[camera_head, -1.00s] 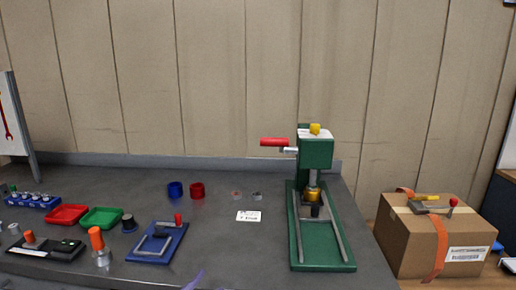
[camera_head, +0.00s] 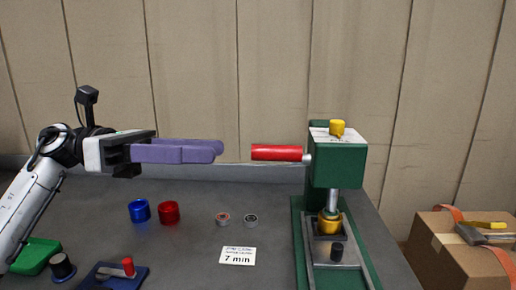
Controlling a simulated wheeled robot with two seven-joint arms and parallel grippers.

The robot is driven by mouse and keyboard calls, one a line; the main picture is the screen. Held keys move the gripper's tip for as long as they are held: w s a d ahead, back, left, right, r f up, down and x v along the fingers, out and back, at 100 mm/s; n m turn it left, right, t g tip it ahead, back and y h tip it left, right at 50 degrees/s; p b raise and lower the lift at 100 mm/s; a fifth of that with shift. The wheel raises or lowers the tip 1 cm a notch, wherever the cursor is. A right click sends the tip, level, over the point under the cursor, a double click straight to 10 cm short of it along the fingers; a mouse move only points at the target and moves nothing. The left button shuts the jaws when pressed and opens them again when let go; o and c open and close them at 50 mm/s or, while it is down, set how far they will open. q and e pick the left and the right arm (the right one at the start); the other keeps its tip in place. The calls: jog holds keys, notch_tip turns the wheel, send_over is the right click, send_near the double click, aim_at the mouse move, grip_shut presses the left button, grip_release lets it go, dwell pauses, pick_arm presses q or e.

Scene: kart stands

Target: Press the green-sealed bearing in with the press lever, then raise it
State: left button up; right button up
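The green press (camera_head: 338,165) stands at the right of the bench. Its red lever handle (camera_head: 277,152) sticks out level to the left from the press head. Under the ram, a gold round piece (camera_head: 330,223) sits on the press bed; whether a green-sealed bearing is in it cannot be made out. My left gripper (camera_head: 217,151) has purple fingers pointing right at the handle's height, a short gap from its left end in the picture. One finger overlaps the other, so its opening is unclear. It holds nothing visible. My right gripper is out of view.
Two small ring bearings, one reddish (camera_head: 223,219) and one dark (camera_head: 251,220), lie behind a "7 min" card (camera_head: 238,255). Blue (camera_head: 139,211) and red (camera_head: 168,212) cups stand left of them. A cardboard box (camera_head: 440,255) is at the far right.

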aim_at(258, 160)
pick_arm(q)
jog(key=d+p, duration=0.1)
jog(key=d, duration=0.8)
jog(key=shift+s+d+p, duration=0.1)
jog(key=shift+p, duration=0.2)
grip_shut()
